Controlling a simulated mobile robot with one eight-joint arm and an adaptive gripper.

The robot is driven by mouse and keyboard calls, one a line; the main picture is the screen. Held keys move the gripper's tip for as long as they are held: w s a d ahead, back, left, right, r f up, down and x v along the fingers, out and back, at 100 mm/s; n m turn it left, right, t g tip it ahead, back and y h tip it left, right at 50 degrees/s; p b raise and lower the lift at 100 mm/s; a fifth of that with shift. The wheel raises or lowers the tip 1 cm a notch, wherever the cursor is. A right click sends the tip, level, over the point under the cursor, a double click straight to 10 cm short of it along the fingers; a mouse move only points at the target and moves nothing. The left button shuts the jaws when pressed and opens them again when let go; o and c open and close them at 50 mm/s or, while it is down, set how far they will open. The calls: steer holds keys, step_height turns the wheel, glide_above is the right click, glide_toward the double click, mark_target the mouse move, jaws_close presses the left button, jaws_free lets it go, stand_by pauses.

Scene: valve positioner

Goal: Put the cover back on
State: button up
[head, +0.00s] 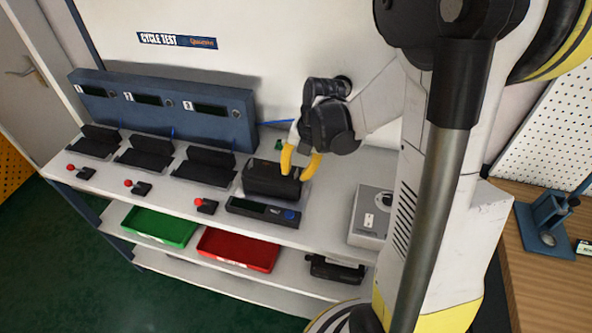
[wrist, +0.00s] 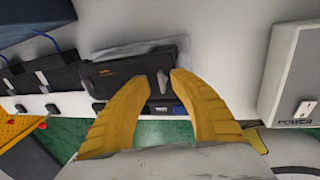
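A black cover-like housing (head: 270,179) sits on the bench, just behind and against a low dark unit (head: 263,210) with a small display and a blue button. In the wrist view, the housing (wrist: 130,78) carries a small orange mark; the blue button (wrist: 179,109) shows beside a fingertip. I cannot tell whether the housing is seated on the unit. My gripper (head: 299,168) has its yellow fingers apart over the housing's right end. In the wrist view my gripper (wrist: 164,76) is open, with nothing visibly held; whether the tips touch the housing is unclear.
Several black test stations and red-knobbed levers stand left on the bench, before a blue display panel (head: 160,105). A grey power box (head: 371,217) stands right. Green (head: 160,227) and red (head: 238,249) trays and a black item (head: 335,270) are on the shelf below.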

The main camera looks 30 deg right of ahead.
steer(key=p+v, duration=0.4)
steer(key=v, duration=0.7)
steer(key=s+a+r+m+t+h, duration=0.1)
steer(key=s+a+r+m, duration=0.3)
steer(key=m, duration=0.9)
steer(key=s+a+r+m+t, duration=0.4)
steer(key=s+a+m, duration=0.2)
steer(key=m, duration=0.8)
steer(key=shift+a+h, duration=0.4)
steer(key=shift+a, duration=0.35)
steer(key=shift+s+f, duration=0.1)
steer(key=shift+f, duration=0.05)
step_height(320, 180, down, 5)
steer(key=b, duration=0.5)
steer(key=shift+r, duration=0.25)
